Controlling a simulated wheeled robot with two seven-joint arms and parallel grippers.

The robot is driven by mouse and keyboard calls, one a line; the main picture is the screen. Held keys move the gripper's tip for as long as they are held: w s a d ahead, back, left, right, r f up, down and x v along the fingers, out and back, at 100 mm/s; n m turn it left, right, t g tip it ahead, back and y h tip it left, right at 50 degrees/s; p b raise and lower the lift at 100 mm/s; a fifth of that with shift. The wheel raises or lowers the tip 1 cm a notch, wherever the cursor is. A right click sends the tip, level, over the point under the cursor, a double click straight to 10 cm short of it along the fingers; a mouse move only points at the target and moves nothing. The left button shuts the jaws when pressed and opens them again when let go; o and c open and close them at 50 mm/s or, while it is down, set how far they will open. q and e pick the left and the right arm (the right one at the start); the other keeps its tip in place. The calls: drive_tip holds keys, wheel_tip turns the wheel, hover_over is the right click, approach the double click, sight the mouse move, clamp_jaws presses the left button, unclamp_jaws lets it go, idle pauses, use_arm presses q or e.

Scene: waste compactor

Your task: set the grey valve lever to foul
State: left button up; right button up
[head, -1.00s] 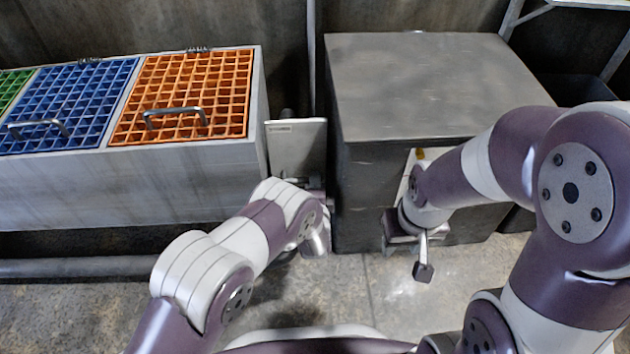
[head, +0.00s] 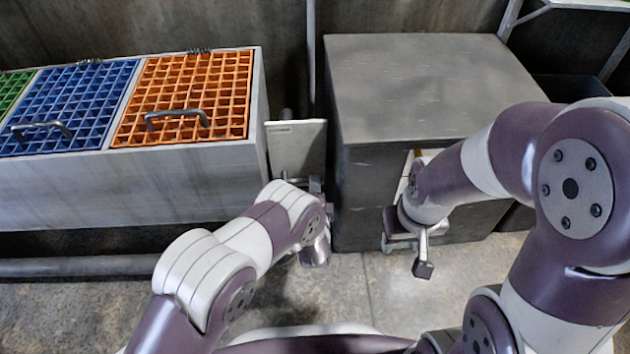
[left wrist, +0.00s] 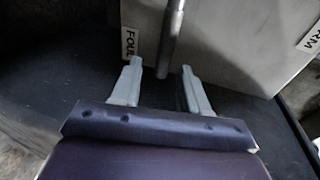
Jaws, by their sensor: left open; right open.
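The grey valve lever (left wrist: 171,38) is a bar running down from the top of the left wrist view. Its lower end lies between the two fingers of my left gripper (left wrist: 161,66), which is open, with a gap on each side. A FOUL label (left wrist: 129,43) is left of the lever on a pale panel (left wrist: 225,40). A partly cut-off label ending in RM (left wrist: 309,38) is at the right. In the head view the panel (head: 297,145) stands behind my left wrist, which hides the left fingers. My right gripper (head: 406,256) is open and empty before the dark cabinet.
A long grey bin (head: 120,190) with green, blue and orange grated lids stands at left. A dark cabinet (head: 430,90) stands right of the panel, leaving a narrow gap where my left arm reaches. Concrete floor (head: 400,305) is clear in front.

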use_arm(q)
drive_tip(key=d+p+v, duration=0.1)
drive_tip(key=p+v, duration=0.3)
drive_tip(key=v, duration=0.6)
drive_tip(key=shift+a, duration=0.5)
drive_tip(key=shift+s+r, duration=0.1)
